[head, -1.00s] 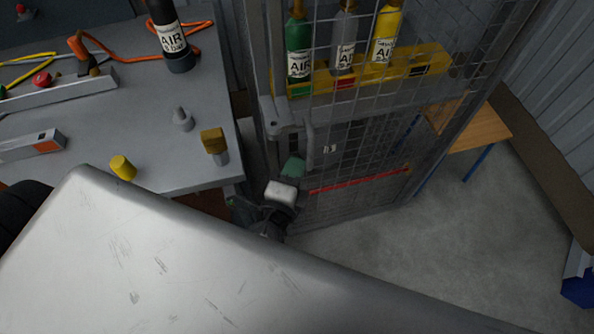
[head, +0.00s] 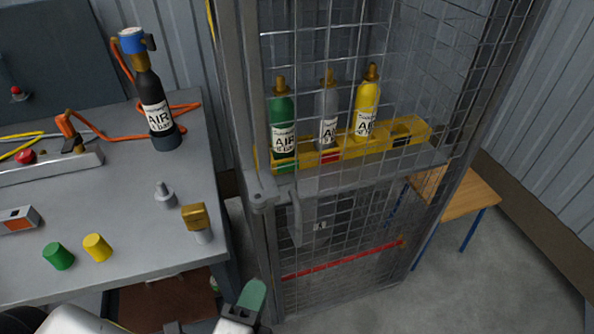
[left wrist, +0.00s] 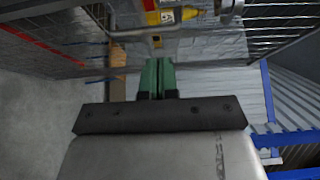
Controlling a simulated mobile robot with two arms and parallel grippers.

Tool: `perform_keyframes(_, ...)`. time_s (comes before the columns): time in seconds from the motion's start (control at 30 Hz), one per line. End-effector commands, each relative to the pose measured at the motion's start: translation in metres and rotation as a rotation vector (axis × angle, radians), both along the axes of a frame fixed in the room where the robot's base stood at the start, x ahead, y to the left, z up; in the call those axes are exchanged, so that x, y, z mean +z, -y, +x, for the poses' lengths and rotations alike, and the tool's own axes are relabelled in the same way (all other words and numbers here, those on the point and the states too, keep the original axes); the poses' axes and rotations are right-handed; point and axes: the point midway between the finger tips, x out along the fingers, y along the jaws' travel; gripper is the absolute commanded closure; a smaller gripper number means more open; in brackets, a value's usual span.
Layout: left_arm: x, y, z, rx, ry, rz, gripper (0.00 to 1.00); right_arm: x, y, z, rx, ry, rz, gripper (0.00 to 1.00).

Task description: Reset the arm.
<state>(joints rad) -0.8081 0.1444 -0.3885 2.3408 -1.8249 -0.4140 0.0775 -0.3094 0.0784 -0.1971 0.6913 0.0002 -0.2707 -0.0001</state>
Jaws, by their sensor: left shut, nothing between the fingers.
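My left gripper (head: 252,296) shows at the bottom of the head view with its green fingers together and nothing between them. It is in front of the wire mesh cage (head: 350,235), beside the workbench's right edge; I cannot tell whether it touches the cage. In the left wrist view the green fingers (left wrist: 157,78) lie side by side, shut and empty, with mesh and a yellow cylinder (left wrist: 172,14) beyond them. Part of my white arm shows at the bottom left of the head view. My right gripper is not in view.
The workbench (head: 120,220) holds a black air cylinder (head: 152,105), a green cap (head: 58,256), a yellow cap (head: 96,247) and a brass-topped fitting (head: 194,218). Green, grey and yellow cylinders stand in a yellow rack (head: 420,130) at the cage. A wooden stool (head: 462,190) stands right.

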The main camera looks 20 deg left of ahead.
Motion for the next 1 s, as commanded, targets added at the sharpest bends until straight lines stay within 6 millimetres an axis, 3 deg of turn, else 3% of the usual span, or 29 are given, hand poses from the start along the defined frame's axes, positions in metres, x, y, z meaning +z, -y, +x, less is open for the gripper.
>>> perform_keyframes(0.17, -0.007, 0.001, 0.001, -0.003, -0.02, -0.009, 1.0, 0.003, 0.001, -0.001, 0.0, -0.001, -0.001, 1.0)
perform_keyframes(0.27, -0.036, 0.004, 0.003, -0.011, -0.099, -0.047, 1.0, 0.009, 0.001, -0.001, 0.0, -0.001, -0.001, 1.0)
perform_keyframes(0.47, -0.157, 0.002, -0.004, 0.013, -0.428, -0.232, 1.0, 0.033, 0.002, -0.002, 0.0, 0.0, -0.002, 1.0)
perform_keyframes(0.6, -0.241, -0.01, -0.029, 0.102, -0.67, -0.397, 1.0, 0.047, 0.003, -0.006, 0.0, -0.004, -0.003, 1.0)
perform_keyframes(0.7, -0.291, -0.022, -0.054, 0.202, -0.824, -0.523, 1.0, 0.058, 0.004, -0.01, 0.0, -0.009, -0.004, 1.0)
perform_keyframes(0.9, -0.364, -0.052, -0.119, 0.482, -1.068, -0.782, 1.0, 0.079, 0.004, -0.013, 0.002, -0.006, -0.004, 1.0)
perform_keyframes(1.0, -0.386, -0.064, -0.152, 0.644, -1.143, -0.903, 1.0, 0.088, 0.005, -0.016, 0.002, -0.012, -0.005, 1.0)
